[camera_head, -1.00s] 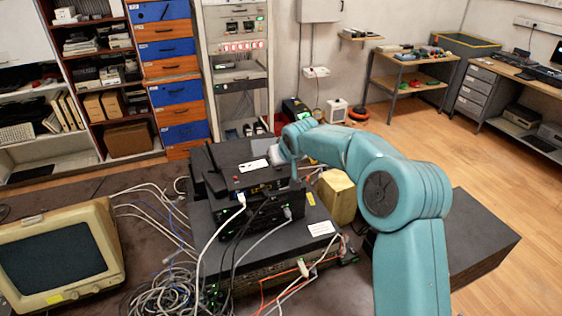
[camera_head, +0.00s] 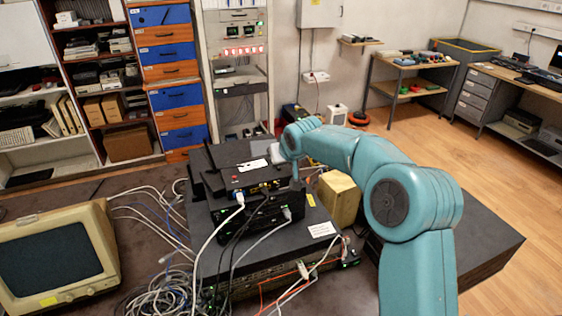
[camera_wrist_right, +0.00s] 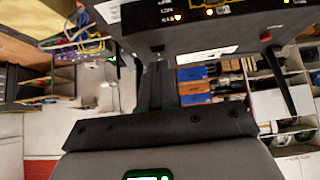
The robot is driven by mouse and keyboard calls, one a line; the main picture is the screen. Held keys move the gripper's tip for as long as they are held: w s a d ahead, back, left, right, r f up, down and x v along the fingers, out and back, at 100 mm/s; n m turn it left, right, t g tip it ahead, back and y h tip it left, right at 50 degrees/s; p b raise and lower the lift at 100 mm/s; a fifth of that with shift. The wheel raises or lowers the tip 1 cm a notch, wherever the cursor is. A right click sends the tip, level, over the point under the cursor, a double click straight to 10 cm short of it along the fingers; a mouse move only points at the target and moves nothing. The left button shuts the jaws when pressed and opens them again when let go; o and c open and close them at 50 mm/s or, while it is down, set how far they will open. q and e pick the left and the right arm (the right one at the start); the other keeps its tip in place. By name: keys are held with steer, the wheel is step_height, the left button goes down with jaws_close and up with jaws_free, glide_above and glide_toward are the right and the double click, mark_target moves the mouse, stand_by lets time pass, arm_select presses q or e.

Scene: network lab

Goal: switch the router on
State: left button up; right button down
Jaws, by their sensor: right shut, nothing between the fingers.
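The router (camera_head: 258,178) is a flat black box with dark antennas, on top of a stack of dark equipment in the head view. Its front panel has small yellow lights and a red spot near its left end. In the right wrist view the router's panel (camera_wrist_right: 205,30) fills the top, with orange and yellow lights lit and a red part near its right side. My right gripper (camera_wrist_right: 157,72) is shut and empty, close to the router. In the head view it is at the router's right rear, mostly hidden by my arm. My left gripper is out of view.
Black devices with plugged cables (camera_head: 228,222) sit under the router. A beige monitor (camera_head: 60,258) stands at left, with tangled cables (camera_head: 165,292) between. A yellowish block (camera_head: 340,198) stands right of the stack, close below my arm.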

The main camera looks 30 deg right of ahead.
mark_target(282, 174)
steer(key=shift+r, duration=0.3)
steer(key=r, duration=0.1)
steer(key=r+p, duration=0.1)
steer(key=r, duration=0.1)
steer(key=r+p, duration=0.1)
steer(key=shift+s+r, duration=0.2)
steer(key=shift+s, duration=0.05)
steer(key=s+f+b+v, duration=0.1)
steer(key=b+v, duration=0.1)
steer(key=v, duration=0.7)
steer(key=shift+s+a, duration=0.3)
steer(key=shift+s, duration=0.15)
steer(key=shift+s+f, duration=0.1)
steer(key=shift+f, duration=0.05)
